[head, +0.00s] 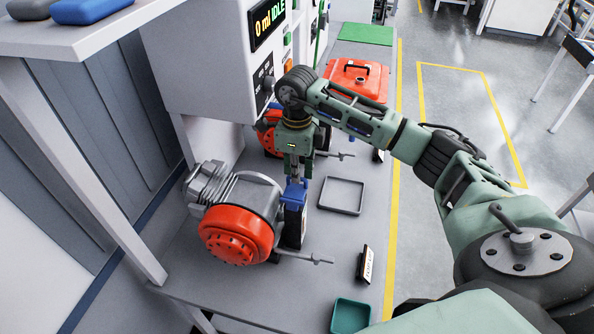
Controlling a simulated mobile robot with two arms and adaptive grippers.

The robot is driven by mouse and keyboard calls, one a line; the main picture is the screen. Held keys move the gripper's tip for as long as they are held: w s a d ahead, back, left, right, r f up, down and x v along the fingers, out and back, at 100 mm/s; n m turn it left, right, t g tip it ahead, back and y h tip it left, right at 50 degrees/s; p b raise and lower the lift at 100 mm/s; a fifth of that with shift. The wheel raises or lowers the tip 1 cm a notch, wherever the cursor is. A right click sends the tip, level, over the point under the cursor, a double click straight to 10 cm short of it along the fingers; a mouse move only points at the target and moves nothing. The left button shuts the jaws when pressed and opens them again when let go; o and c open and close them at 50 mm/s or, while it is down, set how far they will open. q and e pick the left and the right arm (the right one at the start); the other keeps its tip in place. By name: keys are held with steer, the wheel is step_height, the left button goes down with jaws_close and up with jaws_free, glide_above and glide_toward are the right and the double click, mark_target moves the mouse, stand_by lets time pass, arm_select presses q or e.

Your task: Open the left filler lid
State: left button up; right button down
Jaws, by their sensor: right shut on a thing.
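My right gripper (297,178) points down beside the near engine (236,236), which has a round red cover and grey finned body. It is shut on the blue upper part (294,194) of a dark upright piece (293,228) at the engine's right side. I cannot tell whether this piece is fixed to the engine or apart from it. A second red engine (268,133) stands farther back, partly hidden by my right arm. I cannot clearly make out a filler lid on either engine. My left gripper is not in view.
A white machine with a display reading "0 ml IDLE" (268,24) stands behind. A red can (355,80), a green mat (366,34), an empty square frame (342,195), a small sign (366,265) and a teal tray (350,315) are on the grey bench.

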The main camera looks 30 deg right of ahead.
mark_target(293, 197)
steer(key=t+h+b, duration=0.1)
steer(key=b, duration=0.1)
steer(key=s+a+t+h+b, duration=0.1)
steer(key=b, duration=0.1)
steer(key=a+h+b, duration=0.1)
steer(key=b, duration=0.1)
steer(key=shift+s+a+r+t, duration=0.1)
steer(key=shift+s+r+t, duration=0.2)
steer(key=shift+r+t, duration=0.1)
steer(key=shift+s+a+r+t+h+b, duration=0.1)
steer(key=shift+s+a+t+h+b, duration=0.15)
steer(key=shift+h, duration=0.25)
steer(key=shift+s+a+r+t+h, duration=0.2)
steer(key=shift+t+h, duration=0.1)
steer(key=shift+t, duration=0.05)
steer(key=shift+s+a+r+h, duration=0.1)
steer(key=shift+s+a+h, duration=0.05)
steer(key=shift+h, duration=0.15)
steer(key=s+a+f+t+h+b, duration=0.3)
steer(key=t+h+b, duration=0.5)
steer(key=b, duration=1.1)
steer(key=shift+s+a+f+h, duration=0.15)
steer(key=shift+s+a+h, duration=0.25)
steer(key=shift+s+a, duration=0.45)
